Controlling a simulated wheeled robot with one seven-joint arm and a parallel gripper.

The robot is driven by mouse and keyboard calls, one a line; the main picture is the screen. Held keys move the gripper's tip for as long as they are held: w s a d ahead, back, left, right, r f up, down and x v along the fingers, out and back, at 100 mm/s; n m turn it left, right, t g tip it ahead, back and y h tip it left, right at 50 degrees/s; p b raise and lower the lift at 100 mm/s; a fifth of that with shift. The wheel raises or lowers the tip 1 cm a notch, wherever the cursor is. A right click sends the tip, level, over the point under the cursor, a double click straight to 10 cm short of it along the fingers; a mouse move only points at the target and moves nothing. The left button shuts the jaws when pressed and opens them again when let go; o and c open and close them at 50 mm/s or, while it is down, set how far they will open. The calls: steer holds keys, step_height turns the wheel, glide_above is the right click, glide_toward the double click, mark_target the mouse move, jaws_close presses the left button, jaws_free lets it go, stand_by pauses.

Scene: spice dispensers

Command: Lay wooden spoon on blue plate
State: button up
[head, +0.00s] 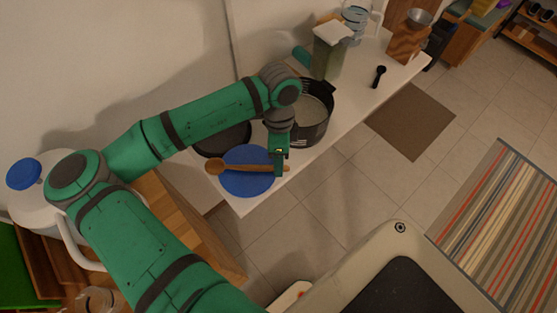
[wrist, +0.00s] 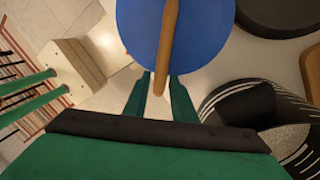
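The blue plate (head: 246,187) lies near the front-left corner of the white table. The wooden spoon (head: 234,168) lies across it, bowl at the left rim and handle past the right rim. In the wrist view the handle (wrist: 168,40) crosses the plate (wrist: 210,35) and its end comes between the fingers. My gripper (head: 279,170) points down at the plate's right rim. In the wrist view its two fingers (wrist: 160,90) stand apart, with narrow gaps beside the handle. The spoon's bowl is out of the wrist view.
A dark pot (head: 310,132) stands just right of my gripper; it also shows in the wrist view (wrist: 270,115). A dark pan (head: 222,140) lies behind the plate. A green container (head: 328,58) and a black scoop (head: 379,75) are farther along the table.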

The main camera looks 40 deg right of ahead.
step_height(320, 180, up, 12)
steer(key=w+d, duration=0.1)
steer(key=shift+w+d, duration=0.2)
steer(key=shift+w, duration=0.15)
stand_by(0.4)
stand_by(0.5)
